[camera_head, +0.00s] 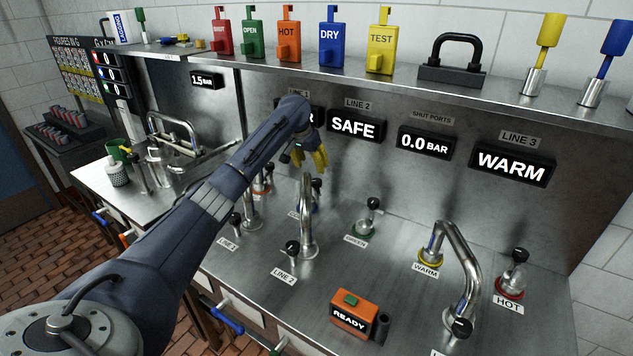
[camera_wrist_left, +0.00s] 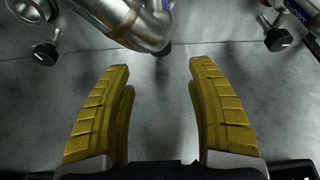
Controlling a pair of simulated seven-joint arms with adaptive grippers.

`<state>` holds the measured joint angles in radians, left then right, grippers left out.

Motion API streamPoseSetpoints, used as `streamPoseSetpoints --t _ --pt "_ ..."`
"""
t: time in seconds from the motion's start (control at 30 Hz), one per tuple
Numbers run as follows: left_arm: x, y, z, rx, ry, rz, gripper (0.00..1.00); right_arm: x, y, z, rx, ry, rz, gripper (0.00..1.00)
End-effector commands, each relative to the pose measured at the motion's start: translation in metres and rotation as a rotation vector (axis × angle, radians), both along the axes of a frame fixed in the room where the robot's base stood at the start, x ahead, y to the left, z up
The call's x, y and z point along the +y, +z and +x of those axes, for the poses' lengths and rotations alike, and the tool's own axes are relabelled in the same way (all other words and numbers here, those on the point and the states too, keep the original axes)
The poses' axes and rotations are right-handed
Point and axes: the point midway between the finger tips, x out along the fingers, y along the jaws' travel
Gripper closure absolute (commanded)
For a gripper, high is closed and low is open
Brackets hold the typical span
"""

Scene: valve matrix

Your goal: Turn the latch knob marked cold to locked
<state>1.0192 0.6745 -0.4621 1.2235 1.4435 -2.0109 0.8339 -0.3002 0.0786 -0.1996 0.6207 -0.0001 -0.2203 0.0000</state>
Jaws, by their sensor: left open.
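My left gripper (camera_head: 317,162) hangs with its yellow fingers over the steel counter, above and behind the Line 2 tap. In the left wrist view the fingers (camera_wrist_left: 161,110) are spread, with only bare steel between them. A small knob with a blue base (camera_head: 316,209) stands below the fingers, partly behind the Line 2 tap (camera_head: 307,225). Its label is mostly hidden, so I cannot read the word cold or tell the knob's setting. In the left wrist view black knobs show at upper left (camera_wrist_left: 46,54) and upper right (camera_wrist_left: 279,40); neither touches the fingers.
A knob with a green base (camera_head: 362,229), a Warm fitting (camera_head: 431,256), a Hot knob (camera_head: 512,281) and the Line 3 tap (camera_head: 467,270) stand to the right. An orange Ready box (camera_head: 350,315) sits in front. A shelf (camera_head: 400,79) with coloured tags runs above.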

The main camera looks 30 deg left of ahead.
Motion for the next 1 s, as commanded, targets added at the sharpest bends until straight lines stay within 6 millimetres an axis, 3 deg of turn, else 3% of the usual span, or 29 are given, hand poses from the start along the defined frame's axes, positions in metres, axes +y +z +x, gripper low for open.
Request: streamPoseSetpoints --t 0.5,0.7,1.0 --pt "0.002 -0.073 0.030 0.002 0.000 -0.002 0.42 0.000 0.000 0.000 0.000 0.000 0.000 0.47" --pt "0.002 -0.087 0.036 0.001 -0.002 -0.002 0.42 -0.001 0.000 0.000 0.001 0.001 -0.001 0.47" --pt "0.002 -0.092 0.038 0.000 -0.002 0.000 0.42 -0.002 0.000 0.000 0.000 0.001 -0.002 0.47"
